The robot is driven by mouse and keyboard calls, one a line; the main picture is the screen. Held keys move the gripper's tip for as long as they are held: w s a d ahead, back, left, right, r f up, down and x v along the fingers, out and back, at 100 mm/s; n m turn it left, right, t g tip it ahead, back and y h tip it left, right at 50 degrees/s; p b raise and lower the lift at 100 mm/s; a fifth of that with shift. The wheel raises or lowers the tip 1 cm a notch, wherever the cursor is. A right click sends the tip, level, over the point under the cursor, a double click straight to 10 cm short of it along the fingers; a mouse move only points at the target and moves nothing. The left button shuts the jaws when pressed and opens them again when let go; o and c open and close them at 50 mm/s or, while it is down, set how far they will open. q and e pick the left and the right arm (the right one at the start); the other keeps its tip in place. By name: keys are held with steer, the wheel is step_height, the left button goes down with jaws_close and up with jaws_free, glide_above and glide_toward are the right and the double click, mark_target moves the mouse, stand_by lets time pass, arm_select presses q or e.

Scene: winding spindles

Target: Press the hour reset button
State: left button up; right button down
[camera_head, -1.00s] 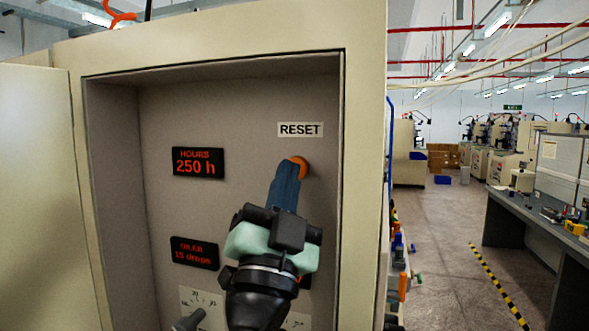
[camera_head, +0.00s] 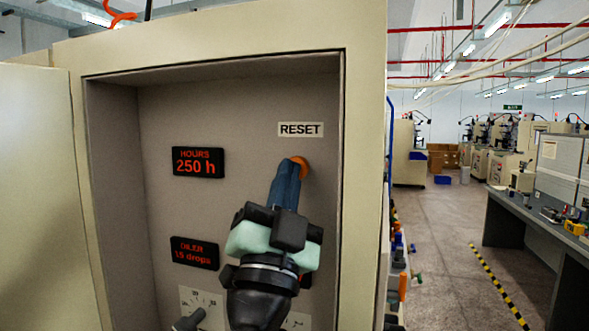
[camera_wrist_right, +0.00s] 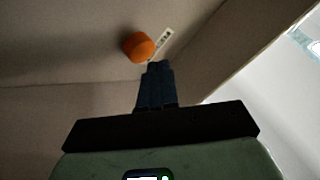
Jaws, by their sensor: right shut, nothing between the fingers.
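The orange reset button (camera_head: 303,164) is on the back panel of the open cabinet, below the RESET label (camera_head: 300,129). My right gripper (camera_head: 294,163) is shut and empty, its blue fingers pointing up at the button and covering its left part in the head view. In the right wrist view the button (camera_wrist_right: 138,46) shows whole, just beyond and left of the fingertips (camera_wrist_right: 158,66). A small gap seems to lie between them; I cannot tell contact for sure. The hours display (camera_head: 198,162) reads 250 h. My left gripper is not in view.
An oiler display (camera_head: 194,253) reads 15 drops, with a dial (camera_head: 190,318) below it. The cabinet's side walls and frame (camera_head: 363,200) enclose the panel closely. The open door (camera_head: 35,190) stands at the left. An aisle and a workbench (camera_head: 550,225) lie to the right.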

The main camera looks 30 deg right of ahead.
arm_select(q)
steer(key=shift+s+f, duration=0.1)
arm_select(e)
steer(key=shift+w+d, duration=0.2)
steer(key=shift+d, duration=0.05)
steer(key=shift+w+d, duration=0.3)
stand_by(0.8)
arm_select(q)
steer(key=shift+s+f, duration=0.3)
arm_select(e)
steer(key=shift+s+a, duration=0.65)
arm_select(q)
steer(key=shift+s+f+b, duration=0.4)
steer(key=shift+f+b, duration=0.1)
steer(key=shift+b, duration=0.15)
arm_select(e)
steer(key=shift+s+a, duration=0.8)
steer(key=shift+a, duration=0.15)
steer(key=shift+s+a, duration=0.75)
steer(key=shift+a, duration=0.2)
